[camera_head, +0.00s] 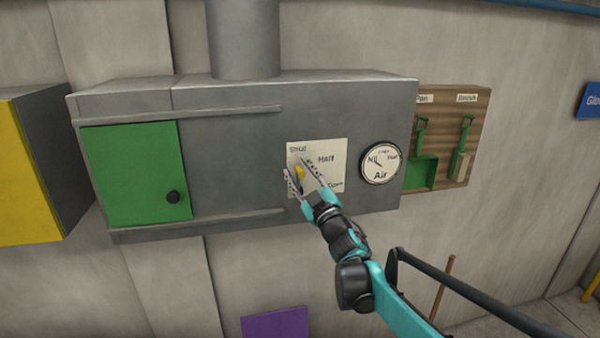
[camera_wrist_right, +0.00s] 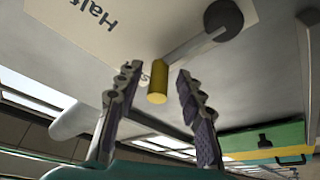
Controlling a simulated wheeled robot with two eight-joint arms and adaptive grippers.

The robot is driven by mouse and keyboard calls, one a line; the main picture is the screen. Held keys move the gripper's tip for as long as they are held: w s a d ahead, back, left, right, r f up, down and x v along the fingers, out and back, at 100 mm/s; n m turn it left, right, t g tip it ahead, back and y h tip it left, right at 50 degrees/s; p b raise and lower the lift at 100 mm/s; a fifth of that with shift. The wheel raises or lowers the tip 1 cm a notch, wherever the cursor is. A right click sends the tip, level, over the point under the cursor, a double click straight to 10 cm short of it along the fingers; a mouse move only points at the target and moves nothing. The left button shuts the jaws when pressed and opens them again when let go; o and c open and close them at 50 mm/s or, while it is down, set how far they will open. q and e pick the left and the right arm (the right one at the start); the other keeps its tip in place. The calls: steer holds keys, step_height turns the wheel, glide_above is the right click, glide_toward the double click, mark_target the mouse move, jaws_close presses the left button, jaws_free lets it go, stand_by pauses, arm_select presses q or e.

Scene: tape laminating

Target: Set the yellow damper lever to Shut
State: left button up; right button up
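The yellow knob of the damper lever (camera_head: 299,172) is in front of a pale plate (camera_head: 330,176) marked Shut at top, Half at right and Open lower down. The right wrist view shows the yellow knob (camera_wrist_right: 157,86), the lever's grey arm (camera_wrist_right: 189,47) and its dark round pivot (camera_wrist_right: 223,20). The knob lies beside a partly hidden label that I cannot read fully. My right gripper (camera_head: 297,170) is open, with its fingers (camera_wrist_right: 158,82) on either side of the knob and visible gaps. My left gripper is not in view.
A round Air gauge (camera_head: 381,163) is right of the plate. A green door (camera_head: 135,172) with a dark knob is at left on the grey housing (camera_head: 235,130). A wooden board (camera_head: 460,110) with a green pan and brush hangs at right. A dark rail (camera_head: 470,300) crosses lower right.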

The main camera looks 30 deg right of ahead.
steer(key=v, duration=1.2)
stand_by(0.3)
steer(key=s+a+f+m+g+h+b, duration=0.1)
steer(key=s+f+m+g+h+b, duration=0.15)
steer(key=f+b, duration=0.5)
steer(key=s+f+m+g+h+b, duration=0.1)
steer(key=f+m+g+b, duration=0.2)
steer(key=f, duration=0.8)
steer(key=s+a+f+m+g+h+b, duration=0.1)
steer(key=f+m+h+b, duration=0.15)
steer(key=f+b, duration=0.55)
steer(key=s+a+f+g+y+b, duration=0.2)
steer(key=s+a+f+b, duration=0.1)
steer(key=f, duration=0.6)
steer(key=s+a+f+g+y+b, duration=0.2)
steer(key=s+a+f, duration=0.4)
steer(key=f, duration=0.4)
steer(key=s+a+f+g+y+b, duration=0.2)
steer(key=s+a+f+g+b, duration=0.2)
steer(key=f, duration=0.6)
steer(key=shift+s+a+n+b, duration=0.3)
steer(key=shift+s+a+b, duration=0.35)
steer(key=shift+b, duration=0.45)
